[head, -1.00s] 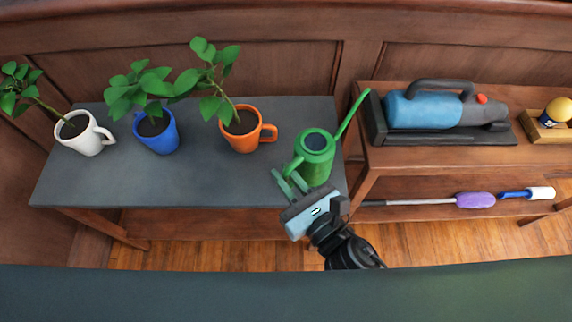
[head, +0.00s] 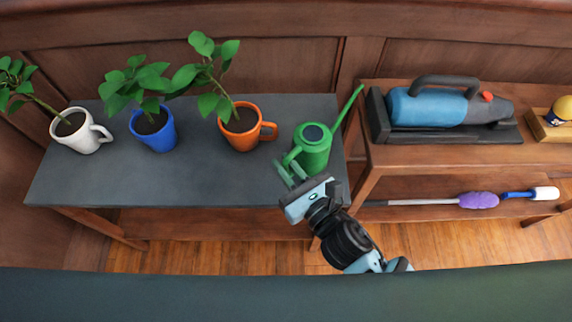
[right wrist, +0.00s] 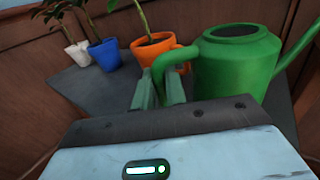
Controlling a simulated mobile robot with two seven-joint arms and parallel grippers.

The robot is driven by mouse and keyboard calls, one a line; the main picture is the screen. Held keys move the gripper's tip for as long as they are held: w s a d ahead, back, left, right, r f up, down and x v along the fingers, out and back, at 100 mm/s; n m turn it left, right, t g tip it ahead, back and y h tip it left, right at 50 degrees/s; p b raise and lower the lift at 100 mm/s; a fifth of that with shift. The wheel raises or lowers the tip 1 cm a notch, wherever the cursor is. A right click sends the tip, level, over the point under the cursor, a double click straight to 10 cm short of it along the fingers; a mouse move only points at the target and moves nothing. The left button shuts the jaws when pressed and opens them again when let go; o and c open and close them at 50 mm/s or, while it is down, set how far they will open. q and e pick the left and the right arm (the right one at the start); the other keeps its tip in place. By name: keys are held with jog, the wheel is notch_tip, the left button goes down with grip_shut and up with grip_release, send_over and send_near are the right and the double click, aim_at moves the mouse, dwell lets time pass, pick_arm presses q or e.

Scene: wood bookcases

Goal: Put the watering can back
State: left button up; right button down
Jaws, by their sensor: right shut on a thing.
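The green watering can (head: 314,152) stands upright at the right end of the grey-topped table (head: 215,185), its spout pointing up and right. My right gripper (head: 291,175) is at the can's near left side, shut on its handle. In the right wrist view the fingers (right wrist: 160,90) are on either side of the handle, and the can's body (right wrist: 238,62) is just to their right. Whether the can's base touches the tabletop is hard to tell. My left gripper is not in view.
An orange mug (head: 241,133), a blue mug (head: 155,133) and a white mug (head: 80,135), each with a plant, stand left of the can. A wooden shelf at right holds a blue handheld machine (head: 425,106) and, below, a purple duster (head: 477,200). The table's front is clear.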

jog(key=c, duration=1.4)
grip_release()
jog(key=shift+f, duration=0.1)
jog(key=shift+c, duration=0.2)
jog(key=shift+r, duration=0.25)
jog(key=v, duration=1.2)
jog(key=shift+b, duration=0.4)
jog(key=shift+f, duration=0.1)
